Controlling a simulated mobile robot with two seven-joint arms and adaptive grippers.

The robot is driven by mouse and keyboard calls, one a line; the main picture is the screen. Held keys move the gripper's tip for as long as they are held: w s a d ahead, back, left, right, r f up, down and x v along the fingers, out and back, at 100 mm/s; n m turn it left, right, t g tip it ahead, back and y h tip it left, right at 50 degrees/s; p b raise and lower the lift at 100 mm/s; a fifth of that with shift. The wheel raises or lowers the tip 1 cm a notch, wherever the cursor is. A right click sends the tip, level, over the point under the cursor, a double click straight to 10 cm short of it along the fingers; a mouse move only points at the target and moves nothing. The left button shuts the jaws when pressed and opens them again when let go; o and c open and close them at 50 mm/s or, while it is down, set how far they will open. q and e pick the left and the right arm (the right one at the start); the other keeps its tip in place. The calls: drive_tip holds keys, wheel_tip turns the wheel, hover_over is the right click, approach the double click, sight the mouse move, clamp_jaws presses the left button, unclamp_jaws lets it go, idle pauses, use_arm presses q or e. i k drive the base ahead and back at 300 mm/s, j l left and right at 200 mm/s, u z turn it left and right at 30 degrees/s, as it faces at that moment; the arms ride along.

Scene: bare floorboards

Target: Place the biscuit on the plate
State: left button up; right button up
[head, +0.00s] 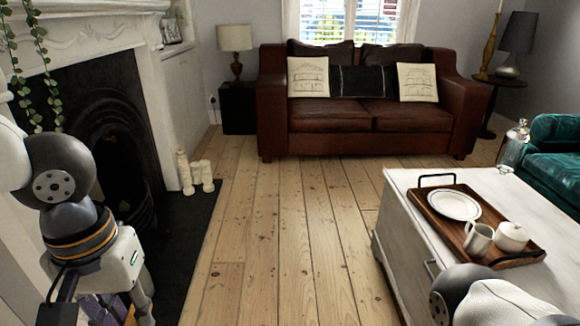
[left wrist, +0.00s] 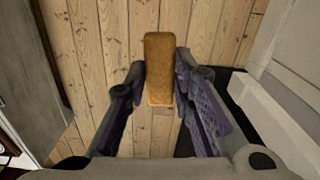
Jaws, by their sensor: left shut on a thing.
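The biscuit (left wrist: 159,70) is a golden-brown oblong bar. My left gripper (left wrist: 160,88) is shut on it, with a finger on each side, above the floorboards. In the head view my left gripper (head: 118,310) is at the bottom left, partly cut off by the frame edge, with only a sliver of orange-brown showing beside its fingers. The white plate (head: 454,205) lies on a wooden tray at the right, well away from my left gripper; I see nothing on it. My right arm shows at the bottom right, but its gripper is out of view.
The wooden tray (head: 430,207) stands on a pale chest-like table (head: 402,179) and also holds a jug (head: 478,240) and a lidded pot (head: 511,237). A fireplace (head: 112,140) is at the left. Floorboards (head: 285,230) between are clear. A brown sofa (head: 345,113) stands behind.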

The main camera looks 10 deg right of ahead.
sight(454, 207)
drive_tip(key=i+z, duration=0.85)
drive_tip(key=i+j+z, duration=0.2)
drive_tip(key=i+z, duration=0.25)
drive_tip(key=i+j+z, duration=0.1)
drive_tip(key=i+z, duration=0.3)
drive_tip(key=i+j+z, duration=0.15)
drive_tip(key=z, duration=0.25)
drive_tip(key=i+j+z, duration=0.25)
drive_tip(key=z, duration=0.15)
